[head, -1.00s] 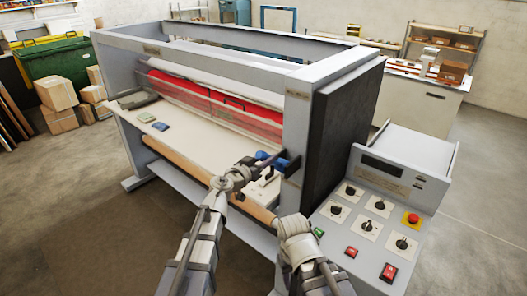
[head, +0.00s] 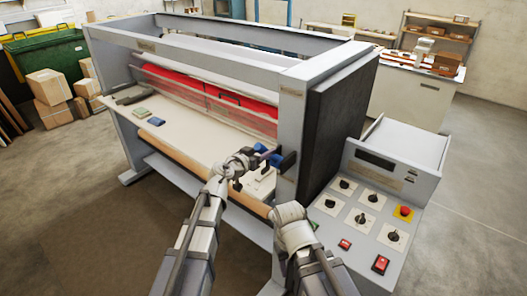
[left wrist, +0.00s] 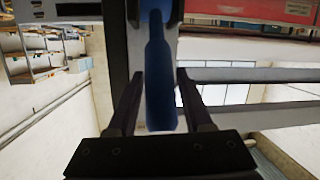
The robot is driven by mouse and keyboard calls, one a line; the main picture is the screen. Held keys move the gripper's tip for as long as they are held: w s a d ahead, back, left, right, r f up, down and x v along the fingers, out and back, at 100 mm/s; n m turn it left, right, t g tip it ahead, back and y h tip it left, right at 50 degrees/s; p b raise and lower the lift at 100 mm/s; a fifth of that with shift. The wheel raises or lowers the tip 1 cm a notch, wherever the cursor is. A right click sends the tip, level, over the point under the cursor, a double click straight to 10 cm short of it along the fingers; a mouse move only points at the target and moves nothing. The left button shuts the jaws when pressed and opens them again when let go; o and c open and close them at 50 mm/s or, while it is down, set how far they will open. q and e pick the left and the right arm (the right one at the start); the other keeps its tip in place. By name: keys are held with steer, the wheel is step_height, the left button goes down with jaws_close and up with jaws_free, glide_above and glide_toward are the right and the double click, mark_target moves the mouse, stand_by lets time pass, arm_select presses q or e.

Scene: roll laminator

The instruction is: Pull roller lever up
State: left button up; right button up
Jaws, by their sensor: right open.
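The roller lever is a blue handle (head: 272,158) at the right end of the laminator (head: 291,118), beside a dark bracket on the right post. In the left wrist view the handle (left wrist: 160,85) stands lengthwise between the two dark fingers. My left gripper (head: 257,157) is at the handle in the head view. Its fingers (left wrist: 160,95) are open on both sides of it, with gaps showing, so it does not look clamped. My right gripper (head: 290,212) is low in front of the right post, open and away from the lever; its fingertips are hard to make out.
A control panel (head: 360,215) with knobs, red buttons and an emergency stop (head: 403,211) stands right of my right arm. The feed table (head: 190,148) has small green and blue pads at its left. Red rollers (head: 200,92) lie behind it. Cardboard boxes (head: 48,87) stand far left.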

arm_select(q)
steer(key=shift+o, duration=1.4)
steer(key=p+v, duration=0.1)
steer(key=v, duration=0.7)
steer(key=shift+p, duration=0.35)
steer(key=shift+w, duration=0.1)
